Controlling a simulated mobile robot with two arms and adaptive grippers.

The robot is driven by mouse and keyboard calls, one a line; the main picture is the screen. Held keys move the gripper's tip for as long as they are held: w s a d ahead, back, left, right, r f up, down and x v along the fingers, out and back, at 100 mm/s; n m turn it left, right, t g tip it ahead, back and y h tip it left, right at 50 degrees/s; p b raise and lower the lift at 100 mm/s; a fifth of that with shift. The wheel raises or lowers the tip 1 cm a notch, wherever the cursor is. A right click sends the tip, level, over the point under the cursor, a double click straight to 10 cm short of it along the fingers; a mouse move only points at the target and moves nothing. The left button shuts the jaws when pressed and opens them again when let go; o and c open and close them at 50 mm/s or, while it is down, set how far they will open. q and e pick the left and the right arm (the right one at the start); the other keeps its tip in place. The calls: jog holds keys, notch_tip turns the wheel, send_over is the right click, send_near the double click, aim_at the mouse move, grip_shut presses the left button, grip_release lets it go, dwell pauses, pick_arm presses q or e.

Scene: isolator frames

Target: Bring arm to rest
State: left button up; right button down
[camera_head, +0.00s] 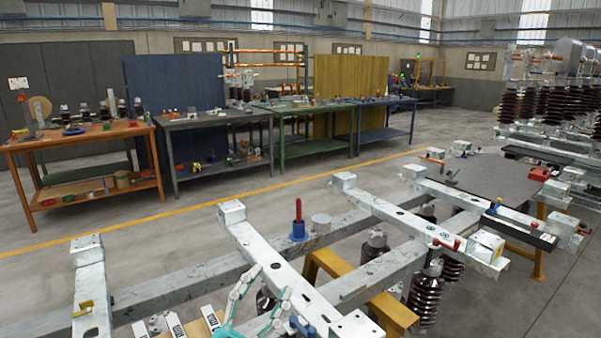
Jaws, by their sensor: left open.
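My left gripper (270,282) shows at the bottom centre, white with teal edges. Most of my left arm is below the picture edge. My right gripper is not in view.
Long grey beams (180,285) rest on yellow trestles (340,280), with brown insulators (425,300) below. A blue-based red-handled tool (298,225) stands on a beam. An orange workbench (85,150) and other benches line the back. Open floor lies between.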

pick_arm(q)
jog(key=s+a+f+n+g+y, duration=0.3)
jog(key=a+f+n+y, duration=0.35)
jog(key=f, duration=0.35)
jog(key=s+a+f+n+g+y, duration=0.2)
jog(key=a+f+n+g+y, duration=0.25)
jog(key=a+f+y, duration=0.45)
jog(key=s+f+g+h, duration=0.2)
jog(key=s+f+g, duration=0.3)
jog(key=s, duration=0.4)
jog(key=s+f+g+h, duration=0.2)
jog(key=s+f+g, duration=0.2)
jog(key=s+f, duration=0.5)
notch_tip(320, 180, down, 24)
jog(key=s+g, duration=0.1)
jog(key=s, duration=0.1)
jog(key=s+a+f+g, duration=0.1)
jog(key=s+a+f, duration=0.1)
jog(key=s+f, duration=1.5)
jog(key=shift+s+a+f+m, duration=0.15)
jog(key=shift+s+a+m, duration=0.05)
jog(key=shift+a+m, duration=0.1)
jog(key=shift+g+y, duration=0.25)
